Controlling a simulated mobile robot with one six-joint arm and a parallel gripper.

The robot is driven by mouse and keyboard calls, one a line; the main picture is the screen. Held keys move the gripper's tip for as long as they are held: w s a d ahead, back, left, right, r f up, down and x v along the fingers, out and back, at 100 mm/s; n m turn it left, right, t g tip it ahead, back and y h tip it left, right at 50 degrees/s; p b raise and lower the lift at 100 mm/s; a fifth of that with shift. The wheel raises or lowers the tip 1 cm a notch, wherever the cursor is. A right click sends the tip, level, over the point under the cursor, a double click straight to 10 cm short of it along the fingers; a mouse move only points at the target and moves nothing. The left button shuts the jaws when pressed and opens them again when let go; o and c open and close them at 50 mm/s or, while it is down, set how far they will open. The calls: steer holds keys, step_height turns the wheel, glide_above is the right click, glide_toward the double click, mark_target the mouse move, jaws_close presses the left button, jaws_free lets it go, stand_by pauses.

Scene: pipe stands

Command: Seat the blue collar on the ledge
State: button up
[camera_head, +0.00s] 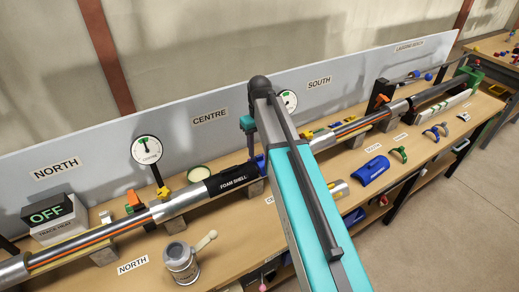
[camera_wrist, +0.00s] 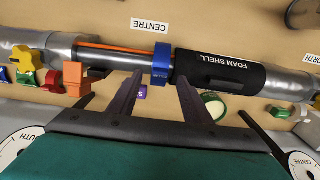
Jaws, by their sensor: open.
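The blue collar (camera_wrist: 162,62) is around the thin dark pipe in the wrist view, beside the left end of the black foam shell (camera_wrist: 222,70). In the head view a sliver of the collar (camera_head: 262,162) shows beside my arm. My gripper (camera_wrist: 158,84) is open and empty. Its two fingers stand apart on the near side of the pipe, with the collar between their lines. I cannot tell whether either finger touches the pipe or shell. My arm hides much of the centre stretch in the head view. I cannot single out the ledge in either view.
A grey backboard (camera_head: 80,165) with dials stands behind the pipe. An orange block (camera_wrist: 76,80) is left of my fingers, and a green-rimmed disc (camera_wrist: 214,105) is right of them.

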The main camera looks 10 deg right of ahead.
step_height(320, 180, up, 11)
steer(key=p, duration=0.1)
steer(key=shift+f, duration=0.2)
steer(key=shift+s+f, duration=0.1)
stand_by(0.8)
